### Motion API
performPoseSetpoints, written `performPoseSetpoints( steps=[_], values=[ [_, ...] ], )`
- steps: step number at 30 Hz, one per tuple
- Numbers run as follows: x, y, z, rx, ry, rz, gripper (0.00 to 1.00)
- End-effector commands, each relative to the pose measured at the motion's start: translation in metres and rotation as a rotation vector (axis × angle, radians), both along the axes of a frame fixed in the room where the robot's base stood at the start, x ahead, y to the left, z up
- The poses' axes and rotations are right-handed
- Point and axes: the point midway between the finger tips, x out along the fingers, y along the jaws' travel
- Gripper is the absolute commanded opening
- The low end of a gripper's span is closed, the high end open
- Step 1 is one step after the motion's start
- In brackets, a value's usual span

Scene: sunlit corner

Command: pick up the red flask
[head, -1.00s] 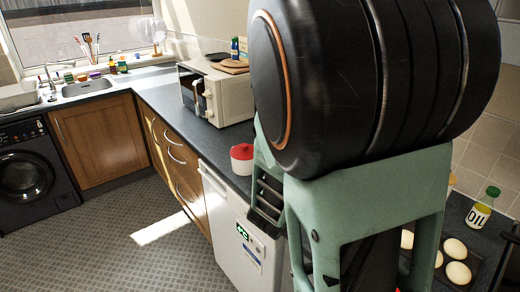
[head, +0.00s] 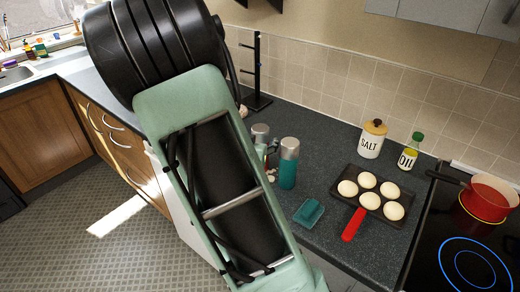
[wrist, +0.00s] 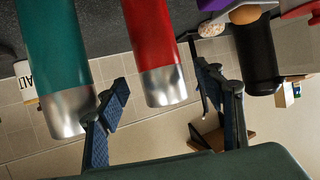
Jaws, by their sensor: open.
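The red flask (wrist: 150,38) with a silver cap shows upside down in the upper middle of the wrist view. My gripper (wrist: 160,80) is open, with one finger on each side of the flask's silver end. Whether the fingers touch it I cannot tell. A teal flask (wrist: 52,48) with a silver cap is just left of it, near the left finger. In the head view the teal flask (head: 288,168) stands upright on the counter.
A teal sponge-like block (head: 308,213) and a red-handled pan (head: 352,222) with pale round items lie to the right. A salt jar (head: 372,140), oil bottle (head: 411,152) and red pot (head: 488,197) stand behind. In the wrist view a black cylinder (wrist: 256,58) is right of the red flask.

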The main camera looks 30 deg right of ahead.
Motion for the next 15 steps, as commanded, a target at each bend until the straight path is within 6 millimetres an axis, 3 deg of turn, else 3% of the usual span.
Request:
performPoseSetpoints(
  steps=[8, 15],
  values=[
    [0.021, -0.021, -0.014, -0.001, 0.001, -0.003, 0.62],
    [0.026, -0.024, -0.017, 0.000, 0.000, 0.000, 0.62]
  ],
)
